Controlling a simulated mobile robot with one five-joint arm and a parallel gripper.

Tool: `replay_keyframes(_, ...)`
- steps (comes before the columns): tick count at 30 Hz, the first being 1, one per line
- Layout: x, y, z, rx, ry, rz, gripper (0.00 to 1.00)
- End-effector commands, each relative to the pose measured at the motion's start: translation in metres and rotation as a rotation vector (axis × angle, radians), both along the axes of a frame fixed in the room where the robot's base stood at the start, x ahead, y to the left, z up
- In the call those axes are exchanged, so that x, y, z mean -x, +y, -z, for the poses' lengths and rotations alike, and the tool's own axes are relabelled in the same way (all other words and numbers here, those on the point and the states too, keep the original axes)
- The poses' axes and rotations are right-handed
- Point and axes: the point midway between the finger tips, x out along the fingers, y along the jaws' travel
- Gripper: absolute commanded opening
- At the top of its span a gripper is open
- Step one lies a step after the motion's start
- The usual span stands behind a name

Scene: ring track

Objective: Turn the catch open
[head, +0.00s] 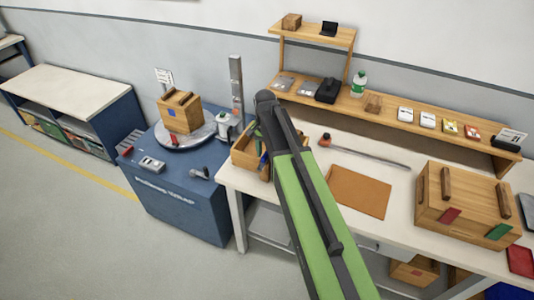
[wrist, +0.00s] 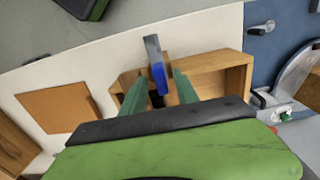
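I cannot pick out the catch with certainty. A small white and grey fitting with a green spot (head: 223,121) stands at the turntable's edge. It also shows in the wrist view (wrist: 284,112). A small grey lever (head: 199,173) sits on the blue machine's front top; the wrist view shows it too (wrist: 262,28). My gripper (wrist: 157,78) is open above the wooden tray (wrist: 222,72). Its green fingers are apart, with a blue-handled, grey-bladed tool (wrist: 156,68) seen between them, touching neither.
A wooden box (head: 180,111) sits on the turntable (head: 186,139) of the blue machine (head: 180,205), beside an upright grey post (head: 237,85). The white bench (head: 320,165) holds a brown mat (head: 358,191) and a large wooden crate (head: 465,204). Grey floor is free at front left.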

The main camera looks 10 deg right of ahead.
Motion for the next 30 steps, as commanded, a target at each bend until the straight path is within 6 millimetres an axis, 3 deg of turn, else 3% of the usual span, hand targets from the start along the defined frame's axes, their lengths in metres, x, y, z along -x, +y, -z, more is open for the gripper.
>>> replay_keyframes(8, 0.001, 0.001, -0.001, -0.002, 0.002, -0.001, 0.36)
replay_keyframes(14, 0.001, 0.001, -0.018, -0.002, 0.002, -0.002, 0.36)
replay_keyframes(30, 0.002, 0.001, -0.134, -0.001, 0.002, -0.001, 0.36)
